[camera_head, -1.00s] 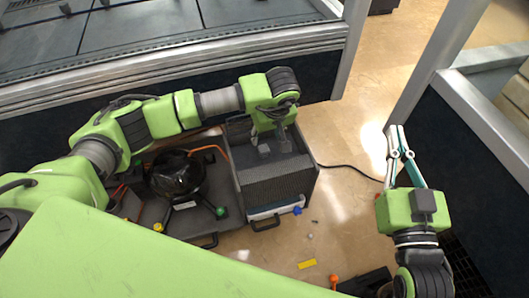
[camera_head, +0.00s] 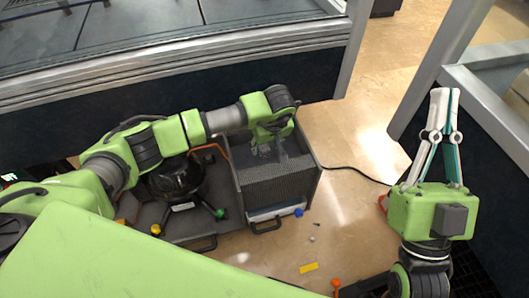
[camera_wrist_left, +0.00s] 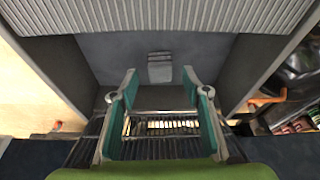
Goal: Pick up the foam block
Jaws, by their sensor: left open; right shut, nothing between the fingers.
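The foam block (camera_head: 279,188) appears to be the dark grey ridged piece in the near part of a grey open box (camera_head: 315,182). Its ridged face shows along the top of the left wrist view (camera_wrist_left: 190,16). My left gripper (camera_head: 270,152) is open and empty, pointing down over the far part of the box. In the left wrist view, its two teal-lined fingers (camera_wrist_left: 160,73) are apart, and the ridged foam lies beyond their tips. My right gripper (camera_head: 444,94) is shut and empty, off to the right, away from the box.
A small grey piece (camera_wrist_left: 160,67) lies at the dark inner wall of the box in the left wrist view. A black round pump part (camera_head: 176,178) stands left of the box. A yellow piece (camera_head: 309,268) lies on the floor. A black cable runs right from the box.

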